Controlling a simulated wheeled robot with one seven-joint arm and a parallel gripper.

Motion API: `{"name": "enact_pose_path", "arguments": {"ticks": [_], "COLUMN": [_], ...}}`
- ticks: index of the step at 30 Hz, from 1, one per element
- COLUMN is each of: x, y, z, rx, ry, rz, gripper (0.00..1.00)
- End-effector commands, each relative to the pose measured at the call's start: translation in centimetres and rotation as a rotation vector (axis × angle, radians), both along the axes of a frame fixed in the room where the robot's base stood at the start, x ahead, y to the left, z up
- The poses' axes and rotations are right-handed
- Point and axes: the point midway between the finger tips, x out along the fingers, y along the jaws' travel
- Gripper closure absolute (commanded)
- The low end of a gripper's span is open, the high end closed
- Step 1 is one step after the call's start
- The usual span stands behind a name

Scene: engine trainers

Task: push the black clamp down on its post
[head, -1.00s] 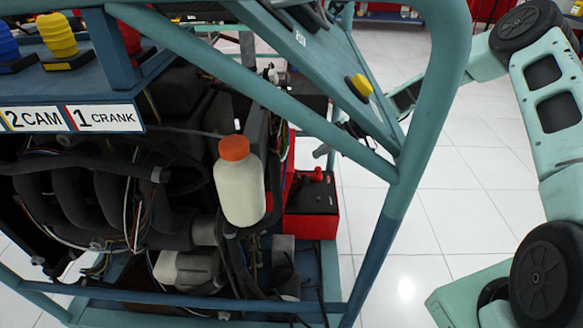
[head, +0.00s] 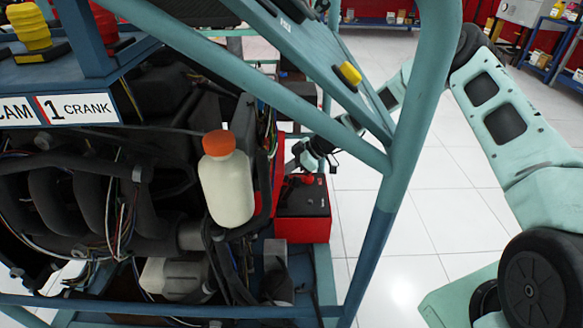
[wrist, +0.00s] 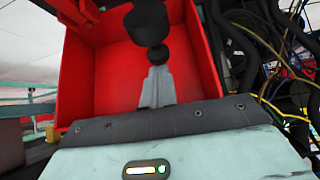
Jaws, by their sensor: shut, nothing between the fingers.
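The battery (head: 303,228), red with a black top, stands behind the engine frame in the head view. My gripper (head: 308,163) is above it, small and partly merged with dark parts behind. In the wrist view my gripper's grey fingers (wrist: 157,86) are shut and empty. A black rounded piece and a wider black cylinder, seemingly the black clamp (wrist: 147,20) on its post, lie just beyond the fingertips. Whether they touch is unclear. The clamp cannot be made out clearly in the head view. A red clamp (head: 306,179) shows on the battery top.
Red walls (wrist: 105,75) surround the fingers in the wrist view, with cables (wrist: 270,60) to the right. A teal frame post (head: 392,200) stands between camera and arm. A white bottle with an orange cap (head: 227,190) is left of the battery.

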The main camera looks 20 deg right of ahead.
Motion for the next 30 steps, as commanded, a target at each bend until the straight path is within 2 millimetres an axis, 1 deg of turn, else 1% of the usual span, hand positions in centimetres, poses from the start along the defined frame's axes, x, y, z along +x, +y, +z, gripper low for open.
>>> {"name": "enact_pose_path", "arguments": {"ticks": [11, 30], "x": [0.0, -0.5], "y": [-0.1, -1.7], "z": [-0.1, -0.7], "rx": [0.007, 0.117], "ry": [-0.002, -0.036], "rz": [-0.001, -0.004], "gripper": [1.00, 1.00]}}
